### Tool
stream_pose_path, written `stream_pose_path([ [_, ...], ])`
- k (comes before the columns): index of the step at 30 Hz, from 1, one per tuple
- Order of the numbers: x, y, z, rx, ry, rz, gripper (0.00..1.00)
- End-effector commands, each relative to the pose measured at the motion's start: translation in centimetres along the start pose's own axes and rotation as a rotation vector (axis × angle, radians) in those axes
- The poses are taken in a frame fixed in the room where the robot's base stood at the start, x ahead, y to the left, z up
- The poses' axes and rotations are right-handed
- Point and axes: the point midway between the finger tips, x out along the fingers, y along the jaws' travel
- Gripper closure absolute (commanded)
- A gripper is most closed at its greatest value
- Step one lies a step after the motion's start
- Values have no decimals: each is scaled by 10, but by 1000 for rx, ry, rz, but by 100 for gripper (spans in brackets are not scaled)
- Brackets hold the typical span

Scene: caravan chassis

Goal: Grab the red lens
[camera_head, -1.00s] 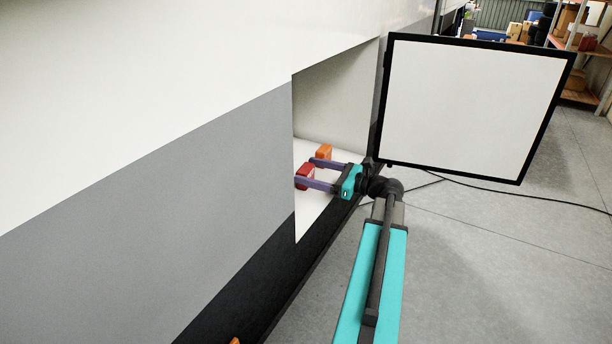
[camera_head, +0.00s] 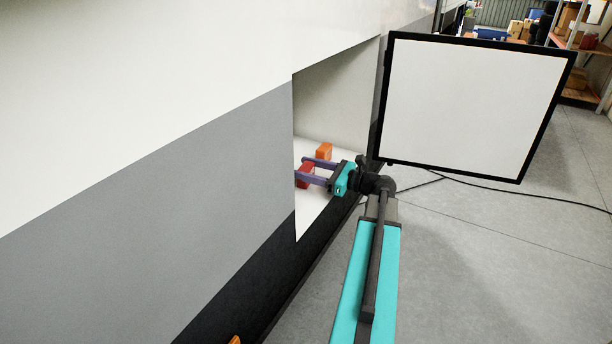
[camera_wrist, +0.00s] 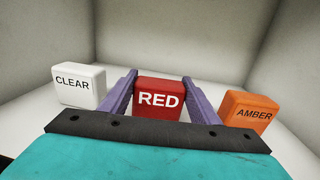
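The red lens (camera_wrist: 158,99), a block marked RED, stands on the white floor of the open compartment. In the wrist view it sits between the two purple fingers of my gripper (camera_wrist: 159,95), with a narrow gap showing at its sides. In the head view the red lens (camera_head: 305,178) is partly covered by a finger, and my gripper (camera_head: 309,172) reaches into the compartment from the right. The fingers are spread, one on each side of the lens. I see no clear contact.
A white block marked CLEAR (camera_wrist: 79,87) stands left of the fingers, and an orange block marked AMBER (camera_wrist: 246,110) stands close on the right. The compartment wall (camera_head: 335,100) surrounds them. An open hatch door (camera_head: 475,105) stands right of the opening. Grey floor lies beyond.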

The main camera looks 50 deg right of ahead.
Motion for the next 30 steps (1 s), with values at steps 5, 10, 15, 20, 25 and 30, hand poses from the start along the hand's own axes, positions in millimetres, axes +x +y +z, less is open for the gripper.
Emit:
stream_pose_path([
  [5, 0, 0, 0, 0, 0, 0, 67],
  [10, 0, 0, 0, 0, 0, 0, 67],
  [15, 0, 0, 4, -1, 0, 0, 67],
  [20, -1, 0, 14, -2, 0, -1, 67],
  [25, -1, 0, 29, -3, 0, -1, 67],
  [30, -19, 7, 36, 0, 0, -4, 67],
])
